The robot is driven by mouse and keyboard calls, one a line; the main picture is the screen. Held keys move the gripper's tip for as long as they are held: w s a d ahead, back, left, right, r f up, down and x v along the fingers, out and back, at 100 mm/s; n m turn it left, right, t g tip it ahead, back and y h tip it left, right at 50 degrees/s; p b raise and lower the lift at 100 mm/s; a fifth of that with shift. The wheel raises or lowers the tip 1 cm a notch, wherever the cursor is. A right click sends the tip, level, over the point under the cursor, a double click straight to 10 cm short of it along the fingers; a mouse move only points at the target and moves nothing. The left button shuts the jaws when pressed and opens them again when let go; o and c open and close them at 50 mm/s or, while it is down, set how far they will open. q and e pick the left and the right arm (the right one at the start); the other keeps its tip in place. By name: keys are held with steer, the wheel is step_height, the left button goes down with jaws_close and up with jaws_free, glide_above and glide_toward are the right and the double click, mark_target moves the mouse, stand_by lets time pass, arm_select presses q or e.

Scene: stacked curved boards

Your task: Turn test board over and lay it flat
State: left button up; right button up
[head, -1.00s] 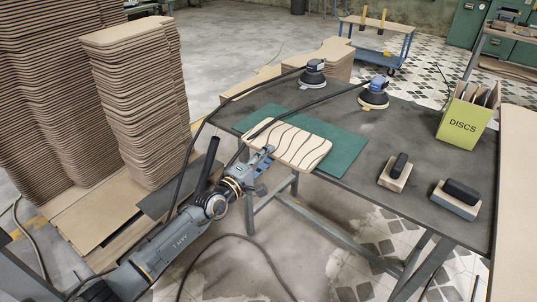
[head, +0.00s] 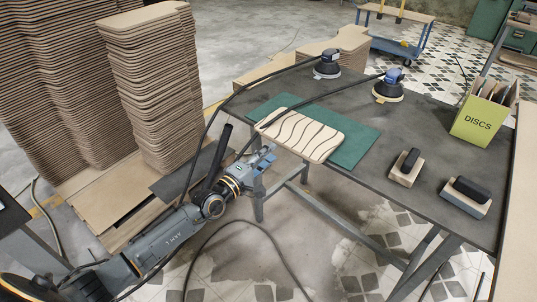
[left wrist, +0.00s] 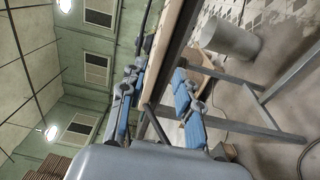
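The test board (head: 318,143), a pale wooden board with dark wavy lines, lies flat on a green mat (head: 355,145) near the table's front edge. My left gripper (head: 267,158) is at that edge, just in front of the board's near left side. In the left wrist view my left gripper (left wrist: 155,105) has its two blue-padded fingers spread apart. The table edge and a tan edge lie beyond and between them; no object is clamped. The board's underside is hidden. My right gripper is not in view.
A yellow-green DISCS box (head: 478,122) and two sanding blocks (head: 405,168) (head: 466,197) stand to the right. Tall stacks of curved boards (head: 150,90) rise at left.

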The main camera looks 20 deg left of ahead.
arm_select(q)
steer(key=o, duration=0.5)
steer(key=shift+c, duration=0.2)
steer(key=shift+f, duration=0.1)
steer(key=v, duration=1.2)
